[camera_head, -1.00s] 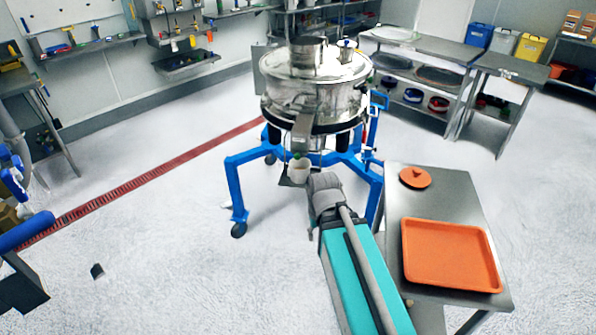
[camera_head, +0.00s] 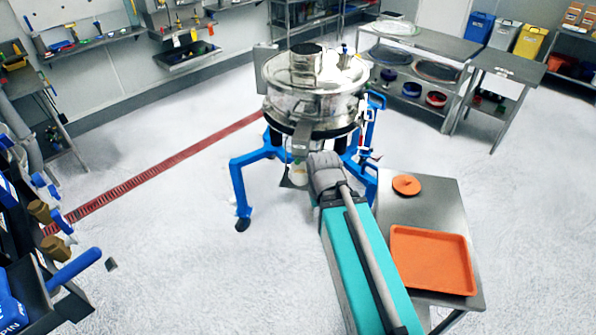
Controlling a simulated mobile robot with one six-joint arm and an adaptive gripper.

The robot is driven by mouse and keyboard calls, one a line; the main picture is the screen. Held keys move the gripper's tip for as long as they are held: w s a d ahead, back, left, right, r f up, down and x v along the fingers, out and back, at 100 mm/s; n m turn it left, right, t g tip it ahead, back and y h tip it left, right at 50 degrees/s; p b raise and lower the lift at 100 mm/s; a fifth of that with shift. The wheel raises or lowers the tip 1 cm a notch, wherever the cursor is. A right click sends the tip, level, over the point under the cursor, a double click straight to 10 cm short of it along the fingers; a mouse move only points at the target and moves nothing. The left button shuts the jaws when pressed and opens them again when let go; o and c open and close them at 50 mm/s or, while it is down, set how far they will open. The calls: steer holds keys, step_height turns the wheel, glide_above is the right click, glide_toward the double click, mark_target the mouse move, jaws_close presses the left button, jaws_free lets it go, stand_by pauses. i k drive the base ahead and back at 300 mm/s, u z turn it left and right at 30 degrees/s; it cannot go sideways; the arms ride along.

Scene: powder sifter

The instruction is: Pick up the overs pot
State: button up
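The overs pot (camera_head: 299,174) is a small pale pot under the sifter's (camera_head: 316,90) discharge spout (camera_head: 301,137), on a small dark support. Its right side is partly covered by the grey wrist end of my arm. My arm reaches up from the bottom of the picture toward the pot. My gripper is hidden behind my own arm, so its fingers and any contact with the pot do not show.
The sifter's blue wheeled frame (camera_head: 240,185) stands around the pot, with legs on both sides. To the right is a steel table (camera_head: 445,205) with an orange lid (camera_head: 407,185) and an orange tray (camera_head: 432,260). Open floor lies to the left.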

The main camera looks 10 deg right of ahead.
mark_target(298, 176)
steer(key=u, duration=1)
steer(key=i, duration=1.4)
steer(key=z, duration=1.15)
